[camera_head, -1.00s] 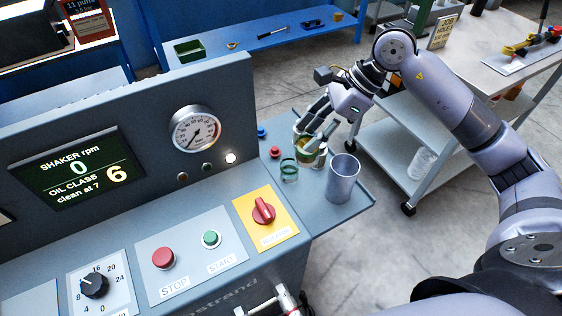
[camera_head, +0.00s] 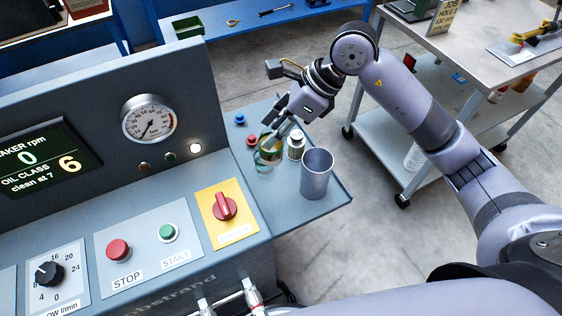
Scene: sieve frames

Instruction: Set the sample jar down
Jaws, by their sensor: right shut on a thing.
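The sample jar (camera_head: 271,144), clear with yellowish contents, is at the tips of my right gripper (camera_head: 274,139). The gripper is shut on it and comes from the upper right, hiding part of it. The jar is at a green ring holder (camera_head: 265,163) on the grey side shelf (camera_head: 335,200) of the machine. Jar and holder overlap in the picture; I cannot tell whether the jar rests fully in it. My left gripper is not in view.
A small metal-capped bottle (camera_head: 296,146) and a grey metal cup (camera_head: 317,174) stand close to the right of the jar. Red (camera_head: 251,140) and blue (camera_head: 240,119) knobs are behind it. The machine panel with a yellow switch plate (camera_head: 224,232) is at left. A trolley (camera_head: 385,140) stands beyond.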

